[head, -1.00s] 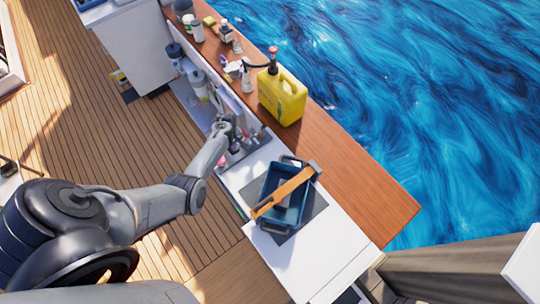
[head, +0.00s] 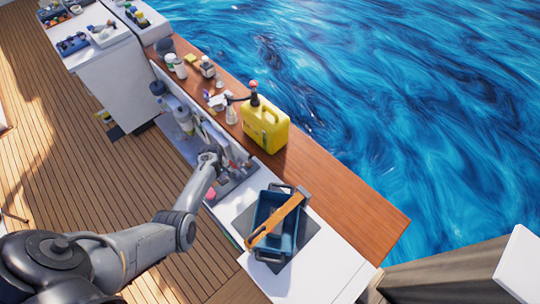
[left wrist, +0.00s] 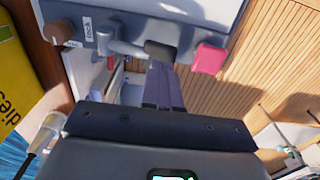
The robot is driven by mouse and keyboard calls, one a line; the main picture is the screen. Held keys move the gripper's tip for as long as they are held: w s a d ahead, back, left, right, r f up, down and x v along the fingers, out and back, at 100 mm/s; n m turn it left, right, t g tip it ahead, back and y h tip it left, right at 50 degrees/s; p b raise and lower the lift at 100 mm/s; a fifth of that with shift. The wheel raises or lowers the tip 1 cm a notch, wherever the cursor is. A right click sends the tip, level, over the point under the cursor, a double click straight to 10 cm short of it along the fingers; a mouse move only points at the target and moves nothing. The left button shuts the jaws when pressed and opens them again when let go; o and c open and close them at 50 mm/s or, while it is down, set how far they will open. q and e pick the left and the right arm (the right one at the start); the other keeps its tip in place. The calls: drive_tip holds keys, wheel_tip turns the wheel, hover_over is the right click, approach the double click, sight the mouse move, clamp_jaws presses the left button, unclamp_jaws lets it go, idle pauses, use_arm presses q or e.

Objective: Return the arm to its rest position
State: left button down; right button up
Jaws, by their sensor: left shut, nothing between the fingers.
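My left arm (head: 140,250) comes in from the lower left of the head view and reaches up to the white counter. My left gripper (head: 226,172) is over the recessed bay in the counter's side, just left of the yellow jug (head: 265,128). In the left wrist view its narrow fingers (left wrist: 163,85) are shut and empty, pointing at a grey panel with fittings. A pink block (left wrist: 209,58) is on the panel, right of the fingers. Whether the fingers touch the panel is hard to tell. My right gripper is not in view.
A blue bin (head: 263,212) with an orange bar (head: 275,222) across it stands on the white counter near the arm. The plank deck (head: 95,175) is mostly clear. Water lies beyond the ledge.

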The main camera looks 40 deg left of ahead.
use_arm(q)
drive_tip(key=r+m, duration=0.1)
drive_tip(key=r+y, duration=0.1)
drive_tip(key=s+a+r+m, duration=0.1)
drive_tip(key=shift+r+m, duration=0.3)
drive_tip(key=s+d+r+m+t, duration=0.1)
drive_tip(key=s+d+r+m, duration=0.3)
drive_tip(key=d+r, duration=0.4)
drive_tip(key=s+d+r+m+t+p, duration=0.1)
drive_tip(key=s+d+r+m, duration=0.4)
drive_tip(key=d+r, duration=0.3)
drive_tip(key=s+d+r+m+t+h, duration=0.1)
drive_tip(key=s+d+r+m, duration=0.3)
drive_tip(key=d, duration=0.8)
wheel_tip(320, 180, up, 5)
drive_tip(key=m, duration=0.2)
drive_tip(key=shift+s+d+f+m+t, duration=0.2)
drive_tip(key=shift+s+m+t, duration=0.1)
drive_tip(key=shift+m, duration=0.1)
drive_tip(key=shift+a, duration=0.1)
